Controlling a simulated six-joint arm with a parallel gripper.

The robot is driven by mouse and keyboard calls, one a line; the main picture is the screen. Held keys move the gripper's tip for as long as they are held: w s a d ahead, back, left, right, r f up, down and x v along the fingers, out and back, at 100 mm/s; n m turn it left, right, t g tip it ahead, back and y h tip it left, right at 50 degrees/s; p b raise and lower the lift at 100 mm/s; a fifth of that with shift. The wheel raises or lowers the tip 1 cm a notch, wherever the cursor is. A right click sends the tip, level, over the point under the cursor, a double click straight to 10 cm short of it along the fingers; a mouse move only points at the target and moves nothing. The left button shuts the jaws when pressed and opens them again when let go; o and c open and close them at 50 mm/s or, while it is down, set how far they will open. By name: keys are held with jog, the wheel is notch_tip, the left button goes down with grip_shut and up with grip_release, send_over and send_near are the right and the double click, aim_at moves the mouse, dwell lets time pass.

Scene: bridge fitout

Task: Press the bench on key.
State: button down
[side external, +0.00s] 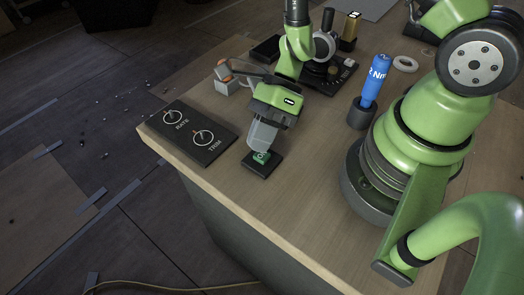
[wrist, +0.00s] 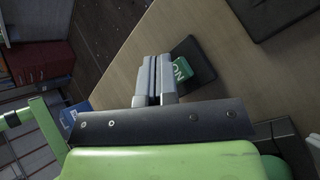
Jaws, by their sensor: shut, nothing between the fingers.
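The bench on key is a green key (side external: 261,157) marked ON, set in a small black base (side external: 263,166) near the front edge of the bench. The green key (wrist: 181,69) also shows in the wrist view, partly covered by my fingers. My gripper (side external: 257,147) points down with its fingers shut and empty, right over the key. In the wrist view its fingertips (wrist: 154,62) lie beside the green key, at its left edge. I cannot tell whether the fingertips touch the key.
A black panel (side external: 188,135) with RATE and TRIM knobs lies left of the key. A blue bottle (side external: 374,82) stands in a dark holder, with a white ring (side external: 405,64) nearby. A dark device with a dial and several small blocks sit behind my gripper. The bench (side external: 290,185) is clear in front.

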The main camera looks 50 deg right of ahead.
jog(key=shift+r, duration=0.1)
jog(key=shift+r, duration=2.5)
jog(key=s+d+r+n+t+h, duration=0.2)
jog(key=r+n, duration=0.5)
jog(key=s+d+r+n+t+h, duration=0.2)
jog(key=s+r+n+t, duration=0.1)
jog(key=r+n, duration=0.4)
jog(key=s+d+r+n+t+h, duration=0.2)
jog(key=d+r+n+t+h, duration=0.1)
jog(key=r+n, duration=0.4)
jog(key=shift+s+r+n, duration=0.4)
